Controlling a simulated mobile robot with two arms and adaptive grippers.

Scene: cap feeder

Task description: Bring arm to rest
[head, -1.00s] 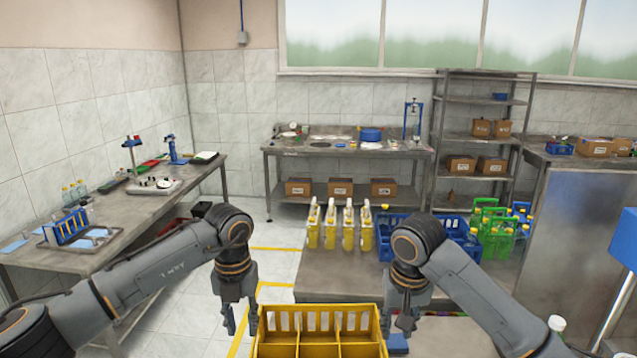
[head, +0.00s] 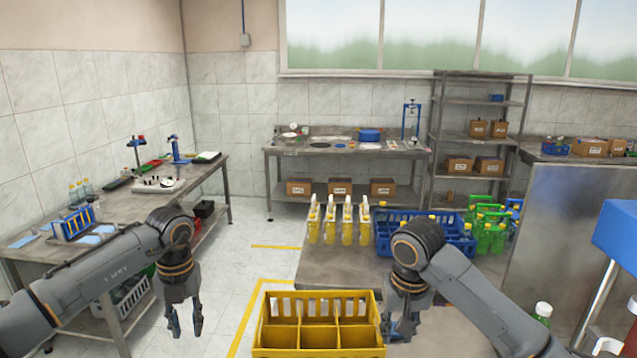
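My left gripper (head: 185,326) hangs pointing down over the floor, to the left of the yellow crate. Its two fingers are apart with nothing between them. My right gripper (head: 397,330) hangs pointing down at the right side of the yellow crate (head: 318,352). Its fingers look apart, and I see nothing held between them. The crate is divided into compartments, and those I can see look empty.
Several yellow bottles (head: 347,229) stand in a row on the metal table (head: 325,262). A blue crate (head: 460,236) and green bottles (head: 484,238) stand at its right. A side table (head: 215,176) runs along the left wall. Floor between is clear.

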